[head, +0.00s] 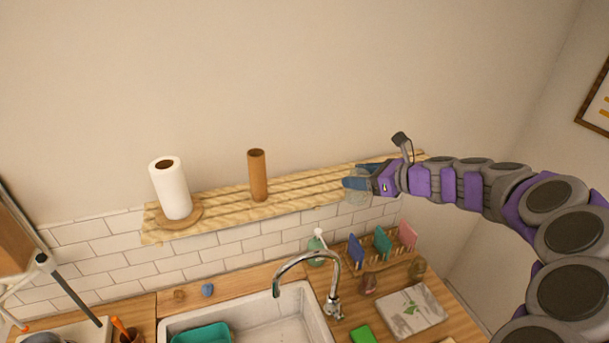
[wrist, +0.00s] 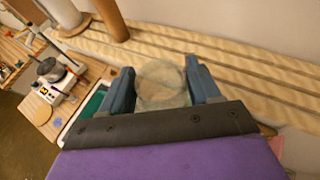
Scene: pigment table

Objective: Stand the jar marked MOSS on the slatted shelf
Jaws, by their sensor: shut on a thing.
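My gripper (head: 357,185) is at the right part of the slatted wooden shelf (head: 310,196) on the wall, shut on a clear glass jar (head: 359,197). In the wrist view the jar (wrist: 160,84) sits between the two blue fingers of my gripper (wrist: 162,88), with slats of the shelf (wrist: 240,80) beyond it. The jar is at the shelf's front edge; I cannot tell whether it touches the slats. No MOSS marking can be read on it.
A paper towel roll (head: 171,188) on a round wooden base and a brown cardboard tube (head: 257,175) stand on the shelf's left half. Below are a sink (head: 240,318), a tap (head: 310,262), and a rack with coloured boards (head: 382,243). The shelf between tube and gripper is clear.

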